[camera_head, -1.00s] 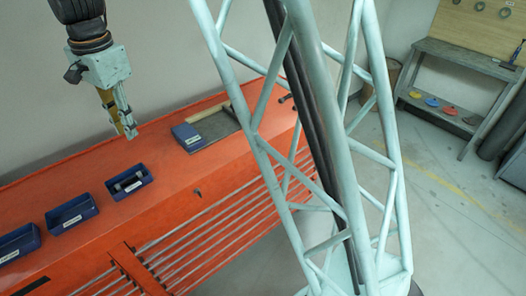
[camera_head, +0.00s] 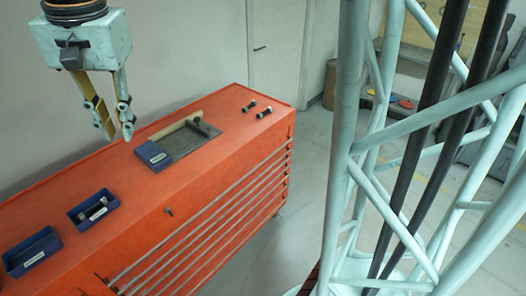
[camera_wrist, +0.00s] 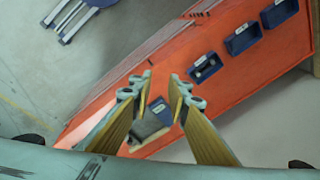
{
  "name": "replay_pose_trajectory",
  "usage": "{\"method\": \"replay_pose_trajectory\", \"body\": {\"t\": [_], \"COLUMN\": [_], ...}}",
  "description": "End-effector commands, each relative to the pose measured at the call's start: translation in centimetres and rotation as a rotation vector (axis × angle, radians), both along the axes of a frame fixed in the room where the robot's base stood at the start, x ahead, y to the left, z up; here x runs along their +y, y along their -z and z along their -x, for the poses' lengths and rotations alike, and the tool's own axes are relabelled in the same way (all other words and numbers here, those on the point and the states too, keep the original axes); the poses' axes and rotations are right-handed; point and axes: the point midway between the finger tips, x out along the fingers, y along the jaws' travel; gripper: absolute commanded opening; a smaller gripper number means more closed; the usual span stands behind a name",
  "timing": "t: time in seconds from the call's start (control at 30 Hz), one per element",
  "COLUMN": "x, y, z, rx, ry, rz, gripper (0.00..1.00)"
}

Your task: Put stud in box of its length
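My gripper (camera_head: 118,138) is open and empty, pointing down above the orange cabinet top. In the wrist view its fingers (camera_wrist: 160,95) stand apart. Two dark studs with pale ends, a left one (camera_head: 249,106) and a right one (camera_head: 264,112), lie loose near the cabinet's far right end. A blue box (camera_head: 80,219) has a stud (camera_head: 96,209) lying inside; this box also shows in the wrist view (camera_wrist: 202,80). Another labelled blue box (camera_head: 20,268) stands to its left, its inside apparently empty. The wrist view shows a third one (camera_wrist: 279,12). Label text is unreadable.
The orange cabinet top (camera_head: 245,140) is bare between mat and studs. A pale lattice column (camera_head: 350,150) fills the right.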

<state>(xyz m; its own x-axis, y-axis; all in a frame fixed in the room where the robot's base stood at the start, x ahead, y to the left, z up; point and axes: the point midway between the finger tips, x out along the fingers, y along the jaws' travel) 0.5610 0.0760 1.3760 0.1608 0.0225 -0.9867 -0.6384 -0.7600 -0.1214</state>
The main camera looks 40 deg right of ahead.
Motion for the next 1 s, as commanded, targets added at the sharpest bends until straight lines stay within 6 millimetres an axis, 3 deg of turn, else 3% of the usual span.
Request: {"method": "replay_pose_trajectory", "body": {"t": [0.03,0.4,1.0], "x": [-0.3,-2.8,-5.7], "y": [-1.2,-3.4,-4.7], "z": [1.1,7.5,18.0], "rx": [-0.019,-0.06,-0.123], "ry": [-0.021,-0.17,-0.414], "rz": [0.001,0.033,0.102], "gripper": [0.16,0.16,0.16]}}
